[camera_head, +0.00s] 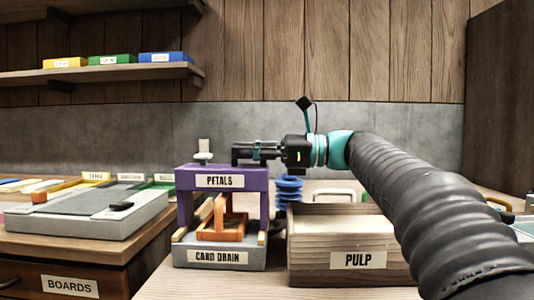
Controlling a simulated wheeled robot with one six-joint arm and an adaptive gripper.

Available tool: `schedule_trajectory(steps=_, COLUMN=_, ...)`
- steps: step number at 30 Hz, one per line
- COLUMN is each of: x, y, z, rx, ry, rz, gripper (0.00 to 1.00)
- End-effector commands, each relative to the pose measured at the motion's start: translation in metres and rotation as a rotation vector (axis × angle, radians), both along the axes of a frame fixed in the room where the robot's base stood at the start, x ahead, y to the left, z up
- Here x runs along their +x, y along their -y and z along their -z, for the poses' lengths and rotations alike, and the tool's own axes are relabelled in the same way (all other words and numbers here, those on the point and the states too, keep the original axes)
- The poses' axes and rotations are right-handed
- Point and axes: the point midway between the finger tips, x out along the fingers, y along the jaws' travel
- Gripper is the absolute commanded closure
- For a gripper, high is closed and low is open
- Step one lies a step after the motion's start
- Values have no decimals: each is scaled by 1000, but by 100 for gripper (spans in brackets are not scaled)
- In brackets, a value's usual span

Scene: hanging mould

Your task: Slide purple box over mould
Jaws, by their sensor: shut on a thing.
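The purple box (221,181), labelled PETALS, stands like an arch with a leg on each side. Its feet are at the grey stand labelled CARD DRAIN (217,256). An orange wooden frame (222,236), which looks like the mould, shows in the opening under the purple top. It is partly hidden by the purple front. My gripper (238,153) reaches in from the right and lies level at the top of the purple box. Its jaws are shut on the purple box, though the exact contact is hard to see.
A wooden crate labelled PULP (345,262) stands close to the right of the stand. Blue coiled rings (289,192) stand behind it. A grey board unit (85,222) is on the left bench, across a gap. Shelves with coloured boxes are above left.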

Motion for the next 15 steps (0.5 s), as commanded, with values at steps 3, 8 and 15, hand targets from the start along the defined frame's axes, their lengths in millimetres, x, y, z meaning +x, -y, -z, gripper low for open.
schedule_trajectory(steps=3, x=-8, y=-6, z=-1, rx=0, ry=4, rz=-11, gripper=100)
schedule_trajectory(steps=8, x=-9, y=-7, z=-1, rx=0, ry=3, rz=-15, gripper=100)
schedule_trajectory(steps=15, x=-9, y=-7, z=0, rx=-1, ry=2, rz=-15, gripper=62)
